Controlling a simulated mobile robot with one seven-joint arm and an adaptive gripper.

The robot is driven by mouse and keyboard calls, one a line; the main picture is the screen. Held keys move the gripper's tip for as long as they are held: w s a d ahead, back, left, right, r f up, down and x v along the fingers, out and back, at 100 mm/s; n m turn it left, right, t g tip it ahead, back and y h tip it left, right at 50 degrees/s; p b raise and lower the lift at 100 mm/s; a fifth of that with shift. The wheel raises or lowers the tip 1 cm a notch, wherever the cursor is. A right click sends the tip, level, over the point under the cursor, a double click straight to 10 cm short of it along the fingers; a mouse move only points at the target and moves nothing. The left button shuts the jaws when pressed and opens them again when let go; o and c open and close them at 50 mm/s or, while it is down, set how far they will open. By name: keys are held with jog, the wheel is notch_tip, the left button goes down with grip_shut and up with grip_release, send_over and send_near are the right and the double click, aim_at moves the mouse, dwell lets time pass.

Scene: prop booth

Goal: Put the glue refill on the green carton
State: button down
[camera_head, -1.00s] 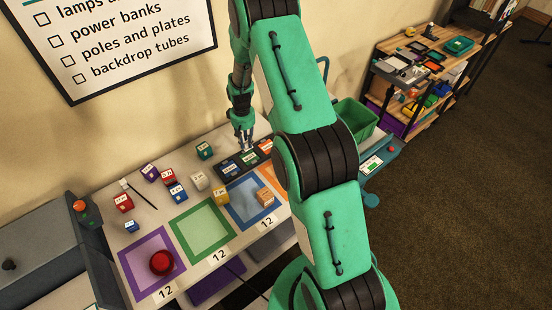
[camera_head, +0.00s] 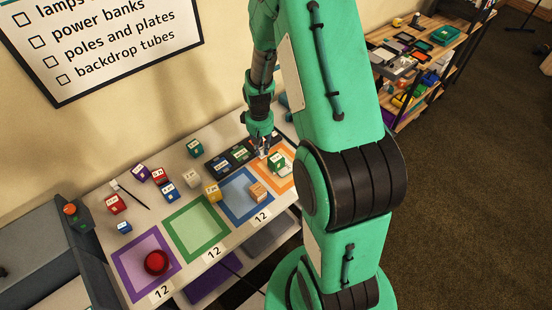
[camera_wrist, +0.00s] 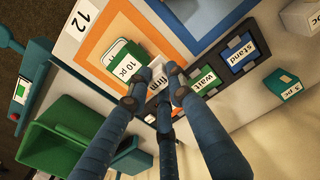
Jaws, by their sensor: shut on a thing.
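My gripper (camera_head: 262,150) points down over the right end of the dark card tray, beside the orange-framed square. In the wrist view my gripper (camera_wrist: 156,82) has its fingers drawn together on a small thing, mostly hidden between them. I cannot make out for certain that it is the glue refill. A green carton (camera_head: 280,161) with a white label stands on the orange-framed square, close to the fingertips. In the wrist view this green carton (camera_wrist: 120,51) reads "10 pc" and lies just left of the fingers.
The tray (camera_head: 228,165) holds blue, green and partly covered cards. A red dome (camera_head: 157,262) sits on the purple square. A green bin (camera_wrist: 62,137) is beside the table.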

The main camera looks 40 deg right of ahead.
jog(key=s+a+r, duration=0.2)
jog(key=s, duration=1.6)
jog(key=shift+a+r, duration=0.2)
jog(key=shift+a, duration=0.2)
send_over(276, 159)
jog(key=shift+f+b, duration=0.4)
jog(key=shift+f, duration=0.35)
jog(key=shift+f, duration=0.1)
jog(key=shift+f, duration=1.65)
jog(key=shift+f+b, duration=0.2)
jog(key=shift+b, duration=0.1)
jog(key=c, duration=1.6)
grip_release()
jog(key=shift+o, duration=0.2)
